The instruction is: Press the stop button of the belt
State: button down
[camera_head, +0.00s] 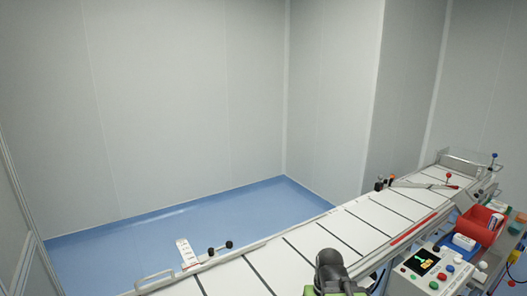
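The belt (362,236) runs diagonally from the bottom left to the right, white with dark cross stripes. A pale control panel (405,284) stands at its near side, at the lower right. Which button is the stop button cannot be read at this size. A dark rounded part with green pieces, apparently of my arm, shows at the bottom, over the belt and left of the panel. No gripper fingers show.
A red bin (478,227) with a white item stands right of the panel. A lever with a red knob (448,176) lies by the belt's far end. A white bracket with black knobs (188,252) sits at the belt's far edge. Blue floor behind is clear.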

aim_at(442, 277)
jog(key=z, duration=1.5)
